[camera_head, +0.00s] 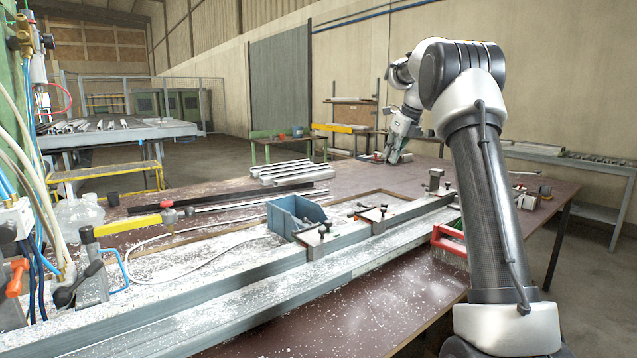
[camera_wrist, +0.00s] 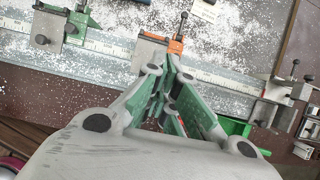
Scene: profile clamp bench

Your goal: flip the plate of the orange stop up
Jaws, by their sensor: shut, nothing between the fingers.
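The orange stop (camera_wrist: 176,46) sits on the scaled rail in the wrist view, just beyond my fingertips. It has an orange strip, a dark-knobbed lever and a grey plate (camera_wrist: 150,47) beside it over the rail. In the head view my gripper (camera_head: 393,153) is small, over the far part of the bench, and the orange stop cannot be made out surely.
A green stop (camera_wrist: 78,24) stands left on the rail, and a grey clamp block (camera_wrist: 270,92) right. In the head view a blue bin (camera_head: 292,216) stands behind the long rail (camera_head: 255,268), and a red-framed brush (camera_head: 450,240) in front. White chips cover much of the bench.

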